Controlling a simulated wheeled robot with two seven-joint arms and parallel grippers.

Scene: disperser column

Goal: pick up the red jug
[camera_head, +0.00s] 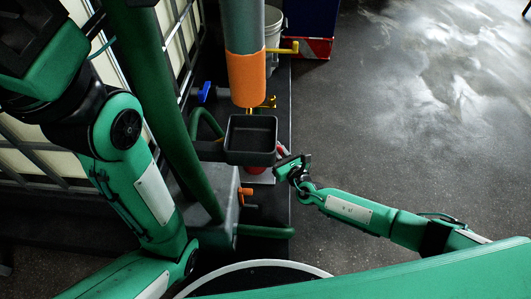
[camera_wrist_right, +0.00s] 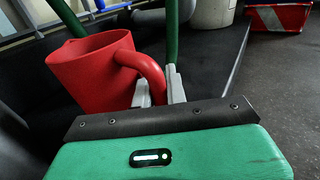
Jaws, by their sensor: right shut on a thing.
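The red jug (camera_wrist_right: 95,75) stands upright at the left in the right wrist view, its handle (camera_wrist_right: 150,72) toward my gripper. My right gripper (camera_wrist_right: 160,88) is shut on the handle, with one pale finger on each side of it.
The tray sits below the orange-banded column (camera_head: 246,78) with a brass tap (camera_head: 268,102) and a yellow handle (camera_head: 289,47). A green hose (camera_head: 264,232) and an orange valve (camera_head: 246,193) are close by. A white bucket (camera_head: 273,28) stands behind. The floor at right is clear.

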